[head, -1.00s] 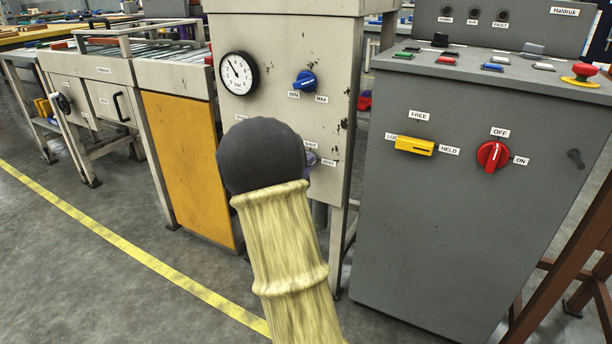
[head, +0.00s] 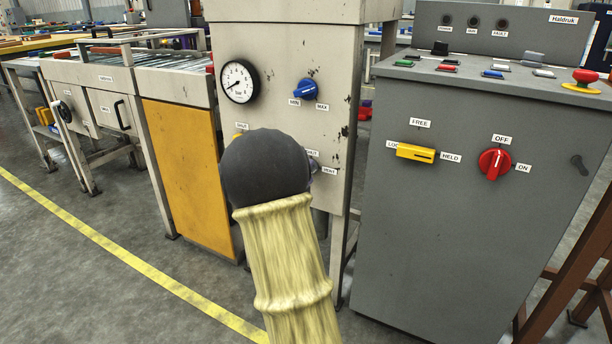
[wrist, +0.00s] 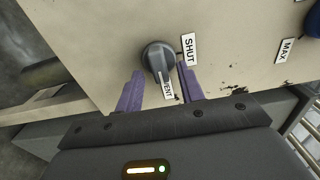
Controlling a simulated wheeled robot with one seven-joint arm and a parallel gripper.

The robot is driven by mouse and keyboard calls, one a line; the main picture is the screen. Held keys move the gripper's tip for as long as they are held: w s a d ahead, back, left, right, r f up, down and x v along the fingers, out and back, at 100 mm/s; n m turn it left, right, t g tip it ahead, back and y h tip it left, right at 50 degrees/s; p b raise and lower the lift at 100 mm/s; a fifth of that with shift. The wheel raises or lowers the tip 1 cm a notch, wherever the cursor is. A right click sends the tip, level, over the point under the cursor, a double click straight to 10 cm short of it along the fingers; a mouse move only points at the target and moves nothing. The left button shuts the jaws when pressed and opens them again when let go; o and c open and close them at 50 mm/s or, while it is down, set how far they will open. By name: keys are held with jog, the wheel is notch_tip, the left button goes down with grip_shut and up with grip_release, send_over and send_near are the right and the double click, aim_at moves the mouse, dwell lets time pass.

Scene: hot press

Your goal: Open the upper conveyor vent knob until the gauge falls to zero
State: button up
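The vent knob (wrist: 158,58) is a grey round dial with a white pointer line. In the wrist view its pointer is turned toward the VENT label (wrist: 168,91), away from the SHUT label (wrist: 189,49). My gripper (wrist: 160,70) has its two purple fingers apart on either side of the knob, with visible space around the pointer bar; I see no firm grip. In the head view my arm's dark wrist hides most of the knob. The round white gauge (head: 238,82) on the beige cabinet has its needle pointing lower left, at or near the low end.
A blue MIN/MAX knob (head: 306,89) sits above right of my wrist on the same panel. A grey console (head: 470,230) with a yellow switch (head: 415,152) and red knob (head: 494,160) stands to the right. Open floor with a yellow line (head: 130,258) lies at the left.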

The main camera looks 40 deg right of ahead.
jog(key=p+v, duration=0.6)
jog(key=v, duration=1.1)
jog(key=shift+a, duration=0.25)
